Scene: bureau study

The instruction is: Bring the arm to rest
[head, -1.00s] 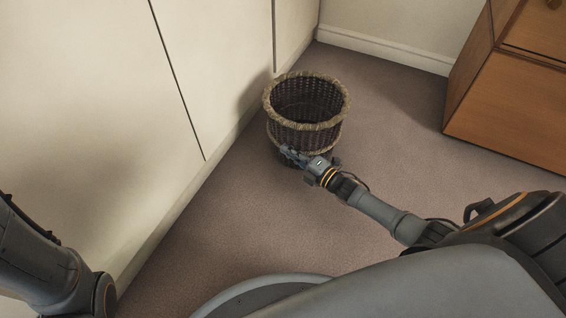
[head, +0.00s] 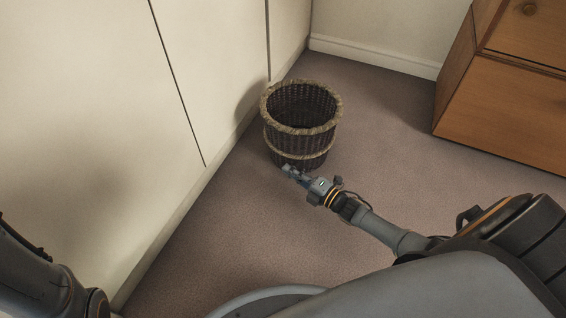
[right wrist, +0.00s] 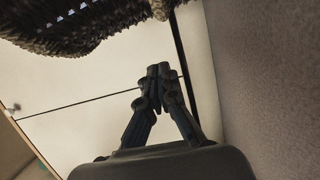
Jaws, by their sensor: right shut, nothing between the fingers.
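My right gripper (head: 292,173) is shut and empty in the head view. It is just in front of the wicker basket (head: 299,140), below its lower rim band in the picture; whether they touch I cannot tell. In the right wrist view the two fingers (right wrist: 158,72) meet at their tips with nothing between them. The right arm reaches in from the lower right. My left arm shows at the lower left of the head view, but its gripper is out of view.
The basket stands upright on the carpet (head: 215,235), close to the white cabinet fronts (head: 90,100); its inside is dark. A wooden drawer unit (head: 505,110) stands at the right. Carpet is clear between basket and drawers. The basket's woven edge (right wrist: 70,30) shows in the right wrist view.

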